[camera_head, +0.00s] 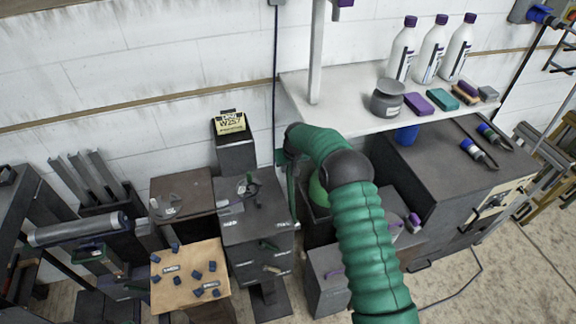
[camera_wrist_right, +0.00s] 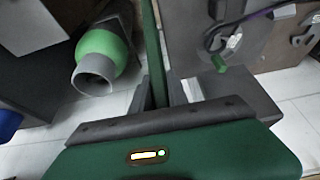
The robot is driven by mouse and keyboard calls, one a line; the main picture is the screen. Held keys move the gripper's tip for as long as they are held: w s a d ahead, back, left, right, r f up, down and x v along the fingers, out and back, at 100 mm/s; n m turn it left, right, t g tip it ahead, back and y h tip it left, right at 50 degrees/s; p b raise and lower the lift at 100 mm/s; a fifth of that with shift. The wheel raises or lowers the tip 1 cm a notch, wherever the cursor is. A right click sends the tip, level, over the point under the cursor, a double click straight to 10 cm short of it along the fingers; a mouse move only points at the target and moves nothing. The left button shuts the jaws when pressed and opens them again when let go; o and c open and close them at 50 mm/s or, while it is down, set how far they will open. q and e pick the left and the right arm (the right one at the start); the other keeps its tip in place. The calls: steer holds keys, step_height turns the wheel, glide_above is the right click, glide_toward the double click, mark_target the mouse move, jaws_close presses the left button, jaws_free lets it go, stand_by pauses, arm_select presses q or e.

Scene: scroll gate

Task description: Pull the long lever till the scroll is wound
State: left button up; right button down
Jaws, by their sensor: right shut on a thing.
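My right gripper (camera_head: 291,158) is at the end of the green arm reaching in from the bottom, mostly turned away in the head view. In the right wrist view its two grey fingers (camera_wrist_right: 158,92) are shut on a long, thin green bar, the lever (camera_wrist_right: 152,45). The bar runs up between the fingers and out of the top of that view. In the head view a thin green strip of the lever (camera_head: 292,197) shows below the gripper, beside the dark cabinet. I cannot make out the scroll for certain. My left gripper is not in view.
A dark cabinet (camera_head: 257,225) stands left of the gripper. A green round vessel with a grey neck (camera_wrist_right: 98,58) is close by. A white shelf (camera_head: 345,122) with bottles is to the right. A wooden board (camera_head: 184,296) with blue pieces lies lower left.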

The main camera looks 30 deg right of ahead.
steer(key=shift+w+r, duration=0.1)
steer(key=shift+w, duration=0.05)
steer(key=c, duration=1.5)
jaws_free()
steer(key=shift+c, duration=0.2)
steer(key=shift+o, duration=1.3)
steer(key=shift+w, duration=0.1)
steer(key=shift+w+d+f, duration=0.1)
steer(key=shift+f, duration=0.15)
steer(key=shift+r, duration=0.2)
steer(key=b+v, duration=0.1)
steer(key=v, duration=0.1)
steer(key=shift+r, duration=0.35)
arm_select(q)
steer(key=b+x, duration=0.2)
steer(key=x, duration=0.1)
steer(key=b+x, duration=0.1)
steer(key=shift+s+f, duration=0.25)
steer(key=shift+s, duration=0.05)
arm_select(e)
steer(key=s+a, duration=0.2)
steer(key=s, duration=1)
steer(key=shift+a, duration=0.4)
steer(key=shift+f, duration=0.15)
